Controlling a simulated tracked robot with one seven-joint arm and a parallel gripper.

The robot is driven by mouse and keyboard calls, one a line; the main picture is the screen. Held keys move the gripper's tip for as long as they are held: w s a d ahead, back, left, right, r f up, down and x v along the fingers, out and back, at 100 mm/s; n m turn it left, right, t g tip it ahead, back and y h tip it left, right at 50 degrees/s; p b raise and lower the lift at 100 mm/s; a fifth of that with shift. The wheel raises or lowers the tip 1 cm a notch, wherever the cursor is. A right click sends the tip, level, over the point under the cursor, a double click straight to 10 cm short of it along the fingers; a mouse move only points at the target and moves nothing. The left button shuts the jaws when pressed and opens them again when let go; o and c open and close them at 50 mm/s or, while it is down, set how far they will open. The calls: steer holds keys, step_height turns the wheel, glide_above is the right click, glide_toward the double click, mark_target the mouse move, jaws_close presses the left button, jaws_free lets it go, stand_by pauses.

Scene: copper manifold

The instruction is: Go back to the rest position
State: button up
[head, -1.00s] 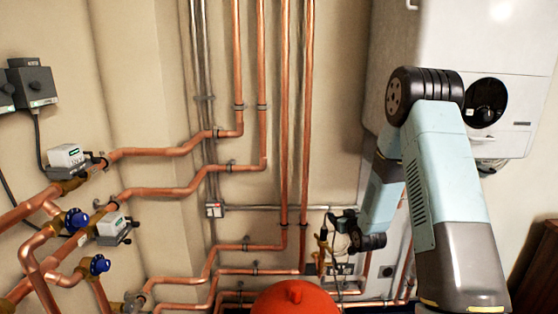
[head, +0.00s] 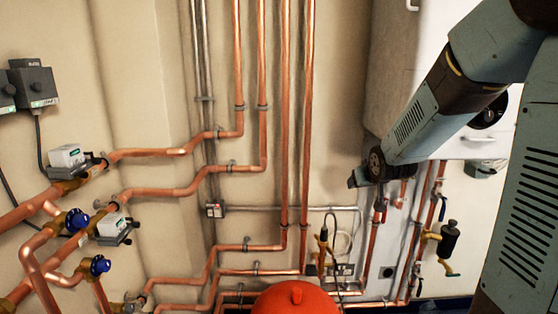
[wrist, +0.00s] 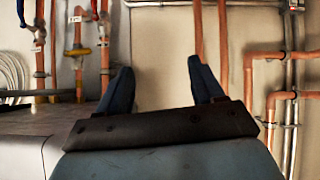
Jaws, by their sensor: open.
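My gripper shows in the wrist view (wrist: 158,92), with its two dark fingers apart and nothing between them. Past the fingers are the cream wall and copper pipes, apart from the fingertips. In the head view my arm comes in from the right edge and slants down to the left. Its dark end (head: 358,178) is in front of the wall, left of the white boiler's lower edge; the fingers are too small there to make out.
Copper pipes (head: 285,120) run up the wall, with blue-handled valves (head: 77,220) at left. A red vessel (head: 296,300) stands at bottom centre. The white boiler (head: 395,60) hangs at right, partly behind my arm. A black-topped brass valve (head: 449,238) sits below it.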

steer(key=s+r+g, duration=0.2)
steer(key=s+r, duration=0.2)
steer(key=s, duration=1.1)
steer(key=s+a+r+m+g, duration=0.1)
steer(key=s+r, duration=0.3)
steer(key=s, duration=1.2)
steer(key=shift+s+a+r+m+g, duration=0.2)
steer(key=shift+s+r+m+g, duration=0.1)
steer(key=shift+g, duration=0.6)
